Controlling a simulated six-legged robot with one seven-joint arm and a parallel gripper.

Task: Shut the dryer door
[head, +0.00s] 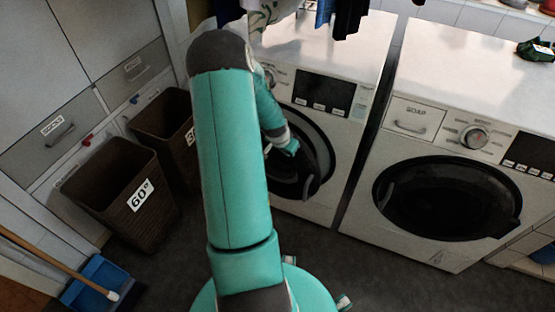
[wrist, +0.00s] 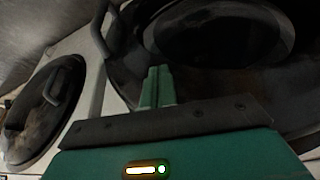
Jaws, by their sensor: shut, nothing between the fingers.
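The left white machine (head: 345,80) has a round dark door (head: 318,160) on its front, and I take it as the dryer. The door looks partly swung out, but my arm covers its left side and I cannot tell the exact angle. My gripper (head: 290,149) is in front of this door. In the wrist view my gripper's fingers (wrist: 158,84) are together and empty, close against the dark round door (wrist: 118,65). I cannot tell whether they touch it. A curved handle (wrist: 99,32) shows left of the fingers.
A second white machine (head: 415,183) with a soap drawer and a shut round door stands to the right. Wicker baskets (head: 115,190) stand at left, near a blue dustpan (head: 95,283). Clothes (head: 340,14) hang above the left machine. Dark floor (head: 390,275) in front is clear.

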